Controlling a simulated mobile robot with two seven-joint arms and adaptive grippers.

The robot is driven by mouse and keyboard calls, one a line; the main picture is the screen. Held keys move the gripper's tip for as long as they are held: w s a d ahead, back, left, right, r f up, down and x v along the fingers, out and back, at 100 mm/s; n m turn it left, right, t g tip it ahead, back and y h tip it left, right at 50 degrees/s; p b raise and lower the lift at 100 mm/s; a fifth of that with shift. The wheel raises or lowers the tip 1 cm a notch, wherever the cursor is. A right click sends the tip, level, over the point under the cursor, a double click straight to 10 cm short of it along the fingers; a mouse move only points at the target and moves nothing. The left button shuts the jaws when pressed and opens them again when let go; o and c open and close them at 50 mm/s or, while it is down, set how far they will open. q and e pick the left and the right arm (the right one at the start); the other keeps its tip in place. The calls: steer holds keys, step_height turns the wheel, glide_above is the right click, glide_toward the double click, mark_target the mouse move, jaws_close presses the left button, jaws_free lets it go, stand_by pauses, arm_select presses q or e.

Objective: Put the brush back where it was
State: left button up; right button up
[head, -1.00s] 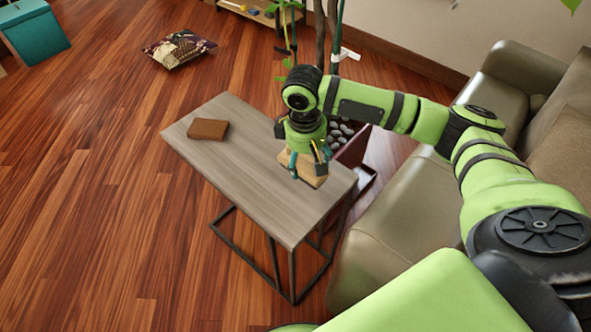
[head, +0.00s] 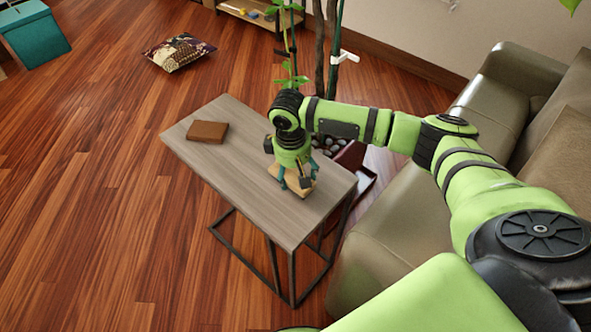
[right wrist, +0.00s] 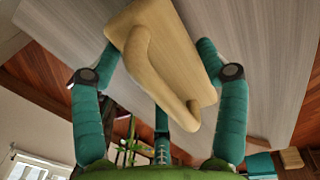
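The brush, a pale wooden block with a raised curved handle (right wrist: 150,60), is between the teal fingers of my right gripper (right wrist: 160,60) in the right wrist view. The fingertips meet its side edges, so the gripper looks shut on it. In the head view the brush (head: 273,170) is low over the right half of the grey wooden side table (head: 240,120), with my right gripper (head: 292,184) pointing down around it. I cannot tell whether the brush touches the tabletop. My left gripper is not in view.
A brown block-like object (head: 208,131) lies at the table's left end. The tabletop between it and the brush is clear. A grey-green sofa (head: 395,225) is at the right, and a potted plant (head: 320,60) stands behind. A patterned cushion (head: 180,51) lies on the floor.

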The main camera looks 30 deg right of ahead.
steer(key=shift+o, duration=1.2)
steer(key=r, duration=0.7)
steer(key=a+r+p, duration=0.1)
steer(key=r, duration=0.3)
steer(key=shift+s+r, duration=0.1)
steer(key=shift+r, duration=0.5)
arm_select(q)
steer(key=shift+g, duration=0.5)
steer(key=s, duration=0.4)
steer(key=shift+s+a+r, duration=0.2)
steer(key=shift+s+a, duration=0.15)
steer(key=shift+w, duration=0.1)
